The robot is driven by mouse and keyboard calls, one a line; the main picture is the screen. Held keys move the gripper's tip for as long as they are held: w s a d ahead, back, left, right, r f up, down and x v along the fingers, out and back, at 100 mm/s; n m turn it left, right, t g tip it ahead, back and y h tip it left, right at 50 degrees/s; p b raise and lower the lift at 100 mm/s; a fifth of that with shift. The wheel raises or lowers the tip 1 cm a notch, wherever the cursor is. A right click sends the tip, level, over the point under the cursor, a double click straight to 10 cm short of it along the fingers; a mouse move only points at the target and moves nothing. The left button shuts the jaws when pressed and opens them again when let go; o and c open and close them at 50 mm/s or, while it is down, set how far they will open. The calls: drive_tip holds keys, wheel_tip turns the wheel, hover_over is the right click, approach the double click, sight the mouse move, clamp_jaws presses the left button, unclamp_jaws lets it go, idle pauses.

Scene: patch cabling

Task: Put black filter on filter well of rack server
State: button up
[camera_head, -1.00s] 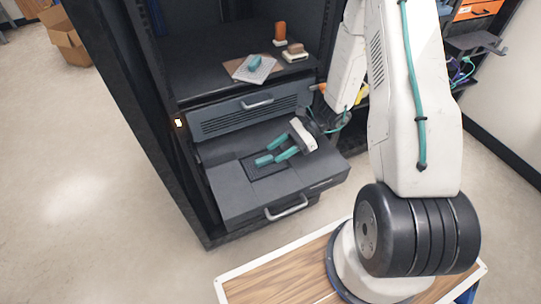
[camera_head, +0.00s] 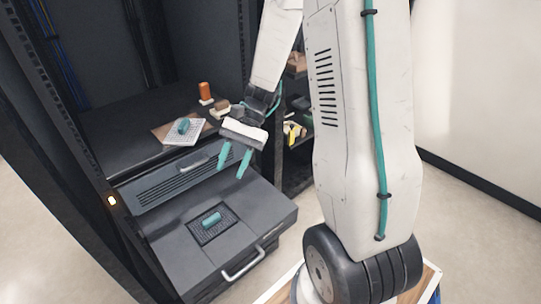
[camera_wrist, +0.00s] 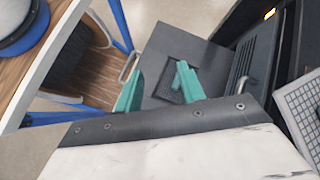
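The black filter (camera_head: 211,219), a dark mesh panel with a teal handle, lies in the recessed well in the top of the pulled-out rack server (camera_head: 262,213). It looks flat there, but I cannot tell whether it is fully seated. In the wrist view the filter (camera_wrist: 172,90) is partly hidden by a finger. My gripper (camera_head: 231,171) has two teal fingers spread apart with nothing between them. It is above and behind the filter, clear of the handle.
A white perforated filter (camera_head: 187,138) with a teal handle lies on a brown board on the shelf above. An orange-handled item (camera_head: 205,91) and a brown block (camera_head: 221,106) stand behind it. The server has a front handle (camera_head: 243,263).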

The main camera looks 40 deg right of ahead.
drive_tip(key=s+a+r+n+t+h, duration=0.1)
drive_tip(key=s+r+n+h, duration=0.3)
drive_tip(key=s+r, duration=0.4)
drive_tip(key=s+a+r+n+t+h, duration=0.2)
drive_tip(key=s+r+n+h, duration=0.3)
drive_tip(key=s, duration=0.5)
wheel_tip(320, 180, up, 3)
drive_tip(key=shift+f+n+t, duration=0.15)
drive_tip(key=shift+n+t, duration=0.65)
